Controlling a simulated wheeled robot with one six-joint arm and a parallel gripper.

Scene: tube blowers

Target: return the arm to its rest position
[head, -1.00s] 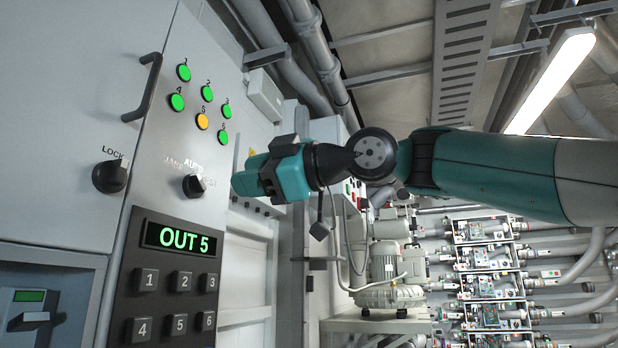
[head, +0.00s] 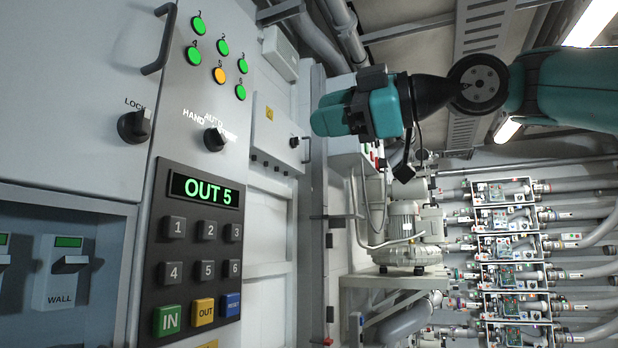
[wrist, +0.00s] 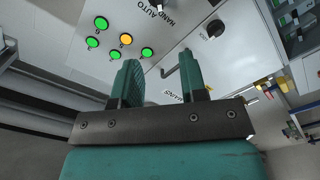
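My gripper (head: 330,115) is at upper middle in the head view, apart from the control panel (head: 262,85) to its left. In the wrist view my gripper (wrist: 160,82) has its two teal fingers apart with nothing between them; the panel lies beyond them. My arm comes in from the upper right in the head view. The panel display (head: 204,189) reads OUT 5. Of the numbered round lights, light 5 (head: 219,75) is amber and the others are green.
A keypad (head: 205,230) with IN, OUT and RESET buttons sits under the display. A rotary knob (head: 214,139) and a LOCK knob (head: 134,126) stick out of the panel. A blower motor (head: 405,240) stands on a shelf behind. Tube racks (head: 505,245) fill the lower right.

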